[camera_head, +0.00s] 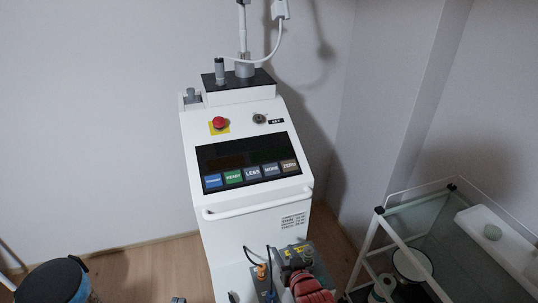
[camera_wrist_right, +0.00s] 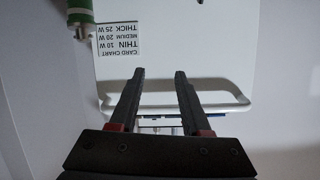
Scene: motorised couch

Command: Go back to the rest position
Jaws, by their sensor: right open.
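My right gripper (camera_wrist_right: 159,73) shows in the right wrist view. Its two black fingers stand apart with nothing between them. A white surface with a pale bar (camera_wrist_right: 228,98) lies beyond the fingers; I cannot tell whether they touch it. I cannot make out my left gripper in either view. The white machine (camera_head: 238,235) stands upright in the middle of the head view, with a dark panel, a row of coloured buttons (camera_head: 252,173), a red knob (camera_head: 219,123) and a front handle bar (camera_head: 258,204).
A glass-shelved trolley (camera_head: 412,230) stands at the right. A dark round-topped object (camera_head: 48,282) is at lower left. A grey box (camera_head: 321,265) and red coil (camera_head: 312,290) sit low by the machine. In the wrist view, a card chart (camera_wrist_right: 120,40) is near a green-and-white cylinder (camera_wrist_right: 86,14).

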